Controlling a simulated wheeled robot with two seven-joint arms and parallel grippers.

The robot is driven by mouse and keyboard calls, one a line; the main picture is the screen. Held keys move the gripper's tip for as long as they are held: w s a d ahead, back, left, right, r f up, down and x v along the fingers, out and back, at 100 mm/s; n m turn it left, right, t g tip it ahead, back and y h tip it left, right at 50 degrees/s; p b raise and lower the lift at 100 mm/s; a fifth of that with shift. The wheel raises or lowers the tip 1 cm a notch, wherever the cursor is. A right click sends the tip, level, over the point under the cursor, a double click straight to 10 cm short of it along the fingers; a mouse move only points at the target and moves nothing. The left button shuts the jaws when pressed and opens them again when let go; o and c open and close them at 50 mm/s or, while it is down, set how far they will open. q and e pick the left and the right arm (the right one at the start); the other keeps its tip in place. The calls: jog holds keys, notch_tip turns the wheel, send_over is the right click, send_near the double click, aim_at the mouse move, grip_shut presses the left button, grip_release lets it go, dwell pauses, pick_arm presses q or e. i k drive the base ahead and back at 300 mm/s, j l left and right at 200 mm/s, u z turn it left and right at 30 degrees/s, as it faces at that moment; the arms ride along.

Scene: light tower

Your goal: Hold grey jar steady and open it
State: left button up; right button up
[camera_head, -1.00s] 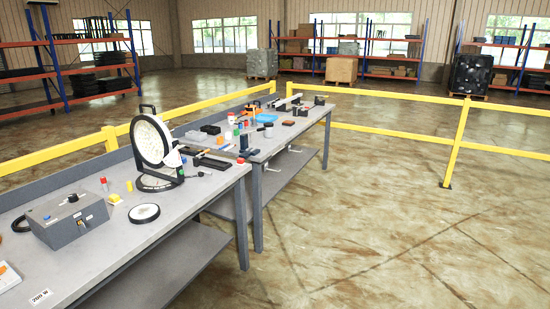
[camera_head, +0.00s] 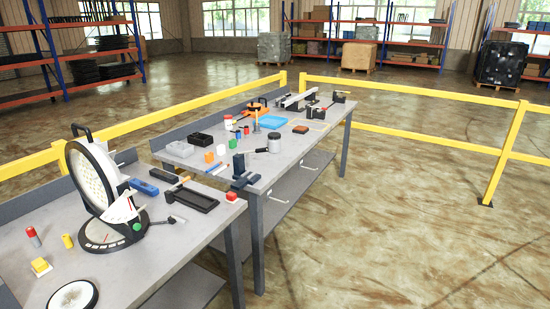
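A grey jar with a dark lid (camera_head: 274,142) stands upright on the far workbench (camera_head: 232,158), near its front edge. A small dark bar lies just left of it. Neither of my grippers is in the head view, and nothing is touching the jar.
A large round light (camera_head: 92,180) on a black base stands on the near bench. A black tray (camera_head: 190,197), a dark blue vise-like tool (camera_head: 240,172), a blue tray (camera_head: 272,121) and black bins (camera_head: 202,139) are on the benches. A yellow railing (camera_head: 420,143) runs behind. The floor at right is clear.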

aim_at(274, 146)
jog(key=i+l+u, duration=0.15)
jog(key=i+u, duration=0.15)
jog(key=i, duration=0.2)
jog(key=i+l+u, duration=0.3)
jog(key=i, duration=0.2)
jog(key=j, duration=0.05)
